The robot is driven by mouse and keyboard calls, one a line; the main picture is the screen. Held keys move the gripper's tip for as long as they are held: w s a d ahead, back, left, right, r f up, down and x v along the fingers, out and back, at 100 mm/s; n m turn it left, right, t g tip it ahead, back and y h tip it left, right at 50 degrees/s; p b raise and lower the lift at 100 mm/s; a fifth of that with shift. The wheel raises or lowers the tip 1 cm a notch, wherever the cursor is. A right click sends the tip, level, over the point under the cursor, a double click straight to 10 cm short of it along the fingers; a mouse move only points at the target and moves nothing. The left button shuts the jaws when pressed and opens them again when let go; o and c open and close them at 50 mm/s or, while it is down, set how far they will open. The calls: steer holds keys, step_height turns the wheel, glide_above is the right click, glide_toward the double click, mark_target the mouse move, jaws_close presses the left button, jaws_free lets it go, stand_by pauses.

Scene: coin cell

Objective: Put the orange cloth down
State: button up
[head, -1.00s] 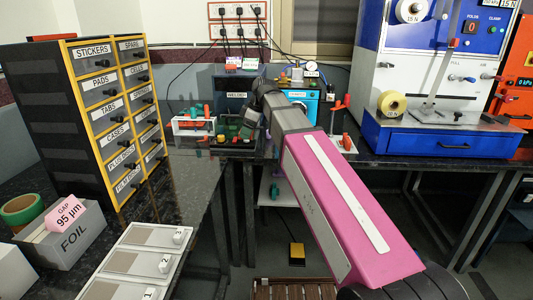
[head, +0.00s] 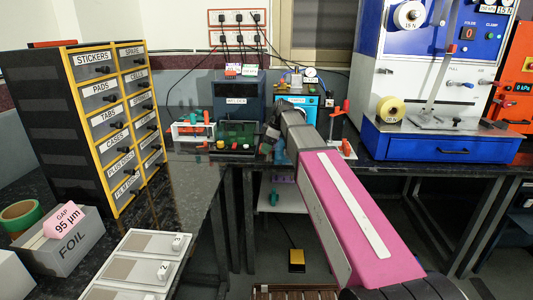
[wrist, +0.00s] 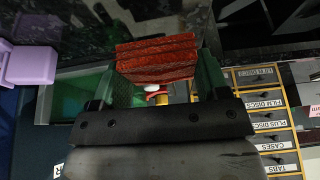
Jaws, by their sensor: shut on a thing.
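The orange cloth (wrist: 156,58) is a folded, layered, reddish-orange bundle in the wrist view. My gripper (wrist: 155,72) is shut on it, with one dark green finger at each side of the cloth. The cloth is in the air over a dark surface; its exact height is unclear. In the head view my gripper (head: 268,146) is small and dark at the far end of my pink arm, by the back bench's front edge. I cannot make out the cloth there.
A green-sided device (head: 236,136) and a red-and-green rack (head: 193,129) stand left of my gripper. A labelled drawer cabinet (head: 112,110) stands at left. A blue-based press (head: 440,140) stands at right. A purple object (wrist: 28,65) shows at wrist-view left.

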mark_target(267, 159)
steer(key=shift+f, duration=1.6)
steer(key=shift+s+f, duration=0.1)
steer(key=shift+f, duration=0.3)
steer(key=o, duration=0.9)
steer(key=shift+s+d+f, duration=0.1)
steer(key=shift+s, duration=0.2)
steer(key=shift+c, duration=0.4)
steer(key=shift+r, duration=0.2)
steer(key=shift+o, duration=0.4)
steer(key=v, duration=1.2)
steer(key=shift+w+r, duration=0.3)
steer(key=shift+r, duration=0.05)
